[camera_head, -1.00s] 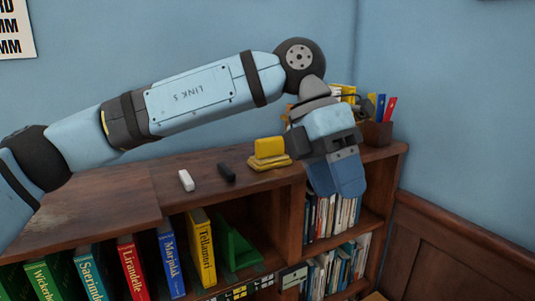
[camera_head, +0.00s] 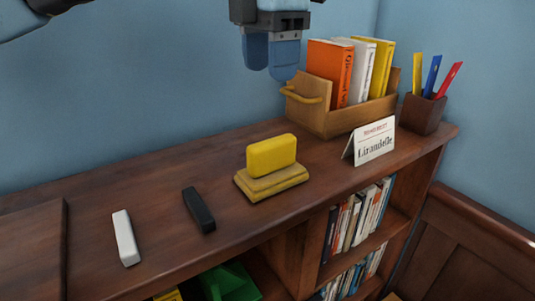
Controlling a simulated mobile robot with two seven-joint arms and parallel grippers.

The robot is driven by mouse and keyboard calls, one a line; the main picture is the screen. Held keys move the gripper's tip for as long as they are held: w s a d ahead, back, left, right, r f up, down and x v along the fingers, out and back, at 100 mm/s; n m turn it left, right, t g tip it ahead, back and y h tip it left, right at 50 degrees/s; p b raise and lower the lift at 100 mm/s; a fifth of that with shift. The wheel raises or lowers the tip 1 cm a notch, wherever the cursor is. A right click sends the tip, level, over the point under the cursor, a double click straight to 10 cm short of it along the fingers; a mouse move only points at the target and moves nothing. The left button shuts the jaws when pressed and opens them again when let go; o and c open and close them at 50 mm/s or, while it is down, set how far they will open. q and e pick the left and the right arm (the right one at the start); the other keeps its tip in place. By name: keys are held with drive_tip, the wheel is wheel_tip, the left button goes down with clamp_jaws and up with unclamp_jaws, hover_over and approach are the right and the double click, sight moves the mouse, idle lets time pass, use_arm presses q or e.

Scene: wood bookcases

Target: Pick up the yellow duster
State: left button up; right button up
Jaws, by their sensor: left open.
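The yellow duster (camera_head: 271,156) stands on a tan wooden base (camera_head: 271,182) on top of the bookcase, near the middle of the head view. My left gripper (camera_head: 270,70) is above and behind it in the picture, with its blue fingers pointing down. It is open, empty and clear of the duster. My right gripper does not show.
A black bar (camera_head: 199,210) and a white bar (camera_head: 125,238) lie left of the duster. A wooden book holder (camera_head: 330,122), a name card (camera_head: 371,142) and a pen cup (camera_head: 422,113) stand to the right. The bookcase top (camera_head: 165,180) is bare behind the bars.

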sight(273, 140)
use_arm(q)
drive_tip(key=f, duration=0.8)
drive_tip(key=shift+s+d+f+b, duration=0.1)
drive_tip(key=shift+s+f+b, duration=0.2)
drive_tip(key=shift+s+f, duration=0.05)
wheel_tip(273, 140, down, 4)
drive_tip(key=shift+d+f, duration=0.1)
drive_tip(key=shift+f, duration=0.05)
clamp_jaws()
wheel_tip(273, 140, up, 20)
drive_tip(key=p, duration=0.1)
idle(0.3)
